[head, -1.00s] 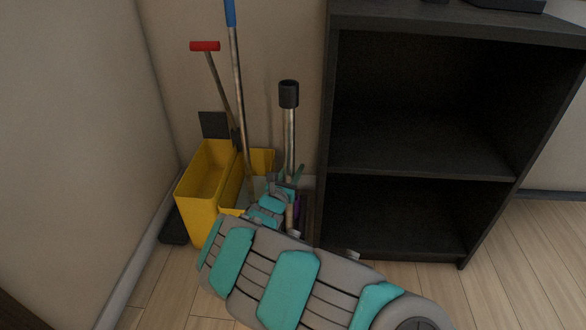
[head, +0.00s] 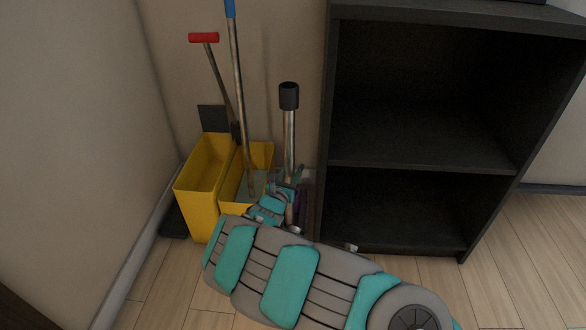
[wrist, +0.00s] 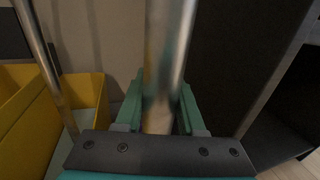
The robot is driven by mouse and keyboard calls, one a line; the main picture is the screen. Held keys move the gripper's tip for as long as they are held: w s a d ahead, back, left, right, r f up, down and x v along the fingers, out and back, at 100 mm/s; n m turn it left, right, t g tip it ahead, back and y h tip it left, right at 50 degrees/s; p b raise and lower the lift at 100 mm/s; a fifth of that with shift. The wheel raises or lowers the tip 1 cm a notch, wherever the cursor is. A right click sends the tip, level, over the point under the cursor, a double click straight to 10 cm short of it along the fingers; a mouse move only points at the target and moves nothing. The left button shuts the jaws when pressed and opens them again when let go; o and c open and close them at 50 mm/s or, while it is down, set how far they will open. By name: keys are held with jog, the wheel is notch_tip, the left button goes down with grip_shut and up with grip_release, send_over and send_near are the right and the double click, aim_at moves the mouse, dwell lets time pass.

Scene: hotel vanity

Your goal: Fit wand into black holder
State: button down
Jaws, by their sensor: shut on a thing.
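The wand is a silver metal tube (head: 289,140) with a black cylindrical top end, standing about upright near the wall between the yellow buckets and the dark shelf. My gripper (head: 288,180) is around its lower part. In the wrist view, the teal fingers of my gripper (wrist: 160,95) are shut on the wand (wrist: 168,50), one on each side. The wand's lower end is hidden behind my arm and gripper. I cannot make out a black holder with certainty; the floor area around the wand's foot is mostly covered by my arm.
Two yellow buckets (head: 203,188) stand left of the wand. A blue-topped pole (head: 240,100) and a red-handled tool (head: 204,38) rise there. A black open shelf (head: 420,165) stands close on the right. Floor at right is clear.

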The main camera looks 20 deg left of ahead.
jog(key=shift+f+b, duration=0.65)
jog(key=shift+f, duration=0.8)
dwell(0.5)
jog(key=shift+c, duration=2.2)
grip_release()
jog(key=shift+s, duration=0.1)
jog(key=s+p, duration=0.1)
jog(key=s, duration=0.6)
jog(key=shift+s, duration=0.35)
jog(key=shift+a, duration=0.1)
